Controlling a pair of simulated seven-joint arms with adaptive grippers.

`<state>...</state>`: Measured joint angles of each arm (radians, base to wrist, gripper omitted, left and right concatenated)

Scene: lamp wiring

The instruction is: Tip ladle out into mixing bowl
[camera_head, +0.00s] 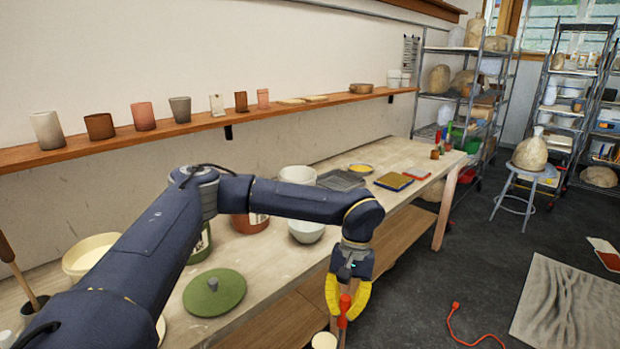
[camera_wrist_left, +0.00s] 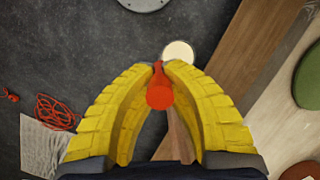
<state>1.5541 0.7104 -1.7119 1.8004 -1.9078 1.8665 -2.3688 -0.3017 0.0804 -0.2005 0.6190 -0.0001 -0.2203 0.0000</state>
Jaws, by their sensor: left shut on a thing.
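My left gripper (camera_head: 346,312) is shut on the red handle of the ladle (camera_head: 344,303). It holds the ladle in the air beyond the front edge of the workbench. The ladle's cup, with a round cream-coloured top, shows below the fingers; it also shows past the fingertips in the left wrist view (camera_wrist_left: 178,52). A white bowl (camera_head: 306,231) stands on the bench, up and left of the gripper. A wide cream-coloured bowl (camera_head: 88,256) stands at the bench's left, partly behind my arm. I cannot tell which is the mixing bowl. My right gripper is not in view.
A green round lid (camera_head: 214,292) with a knob lies on the workbench (camera_head: 272,262). White and reddish buckets stand behind my left arm. Trays and small tools lie toward the bench's far end. A red cord (camera_head: 468,335) lies on the dark floor.

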